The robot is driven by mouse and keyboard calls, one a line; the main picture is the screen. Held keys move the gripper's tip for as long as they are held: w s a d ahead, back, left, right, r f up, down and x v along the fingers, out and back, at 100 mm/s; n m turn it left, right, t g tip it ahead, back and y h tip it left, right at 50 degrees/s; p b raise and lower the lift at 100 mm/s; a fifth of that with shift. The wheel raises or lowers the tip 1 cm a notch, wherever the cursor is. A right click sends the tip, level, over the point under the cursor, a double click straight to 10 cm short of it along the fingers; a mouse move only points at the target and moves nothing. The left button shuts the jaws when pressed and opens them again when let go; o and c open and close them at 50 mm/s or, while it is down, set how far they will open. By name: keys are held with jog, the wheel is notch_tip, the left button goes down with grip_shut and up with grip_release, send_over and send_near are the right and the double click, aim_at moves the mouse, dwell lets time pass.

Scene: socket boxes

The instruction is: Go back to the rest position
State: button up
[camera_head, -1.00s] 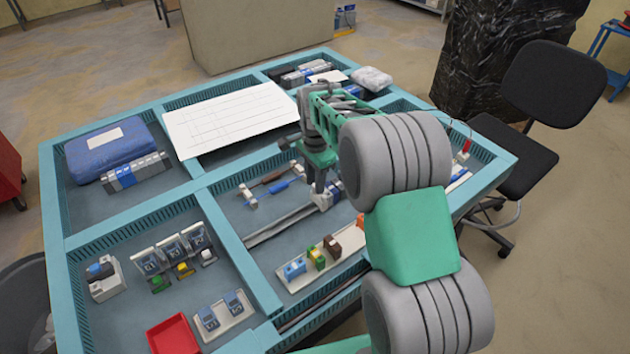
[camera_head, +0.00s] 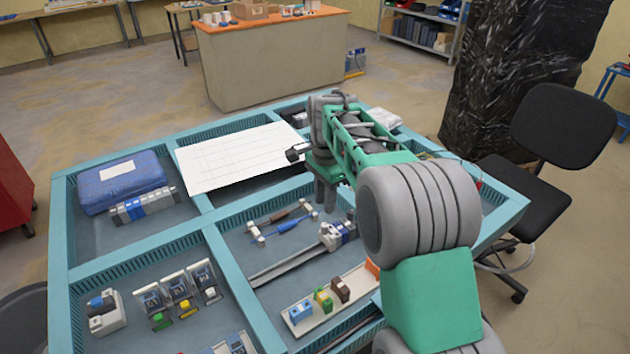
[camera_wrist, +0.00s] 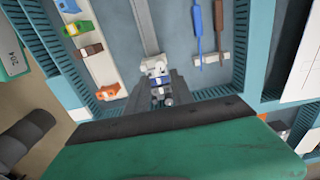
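My gripper (camera_head: 325,200) points down above the right-hand compartments of the teal table, raised clear of its floor. In the wrist view its grey fingers (camera_wrist: 160,100) appear apart, with nothing held between them. A white and blue terminal block (camera_head: 338,234) sits at the far end of a grey metal rail (camera_head: 290,266), below and just right of the gripper in the head view. The block also shows beyond the fingers in the wrist view (camera_wrist: 158,72). My arm covers the far right part of the table.
A white holder (camera_head: 325,311) carries blue, green-yellow and brown pieces. Blue and brown screwdrivers (camera_head: 287,224) lie on small stands. A blue case (camera_head: 120,182) and white sheet (camera_head: 240,156) lie farther left. A black chair (camera_head: 562,130) stands right of the table.

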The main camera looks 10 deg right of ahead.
jog(key=s+r+n+t, duration=0.2)
jog(key=s+r+n, duration=0.3)
jog(key=s, duration=0.6)
jog(key=s+f+n+t, duration=0.1)
jog(key=s+f+n, duration=0.3)
jog(key=s+n, duration=0.4)
jog(key=s, duration=0.4)
jog(key=shift+s+a+f+n, duration=0.15)
jog(key=shift+s+f+n, duration=0.05)
jog(key=shift+n, duration=0.2)
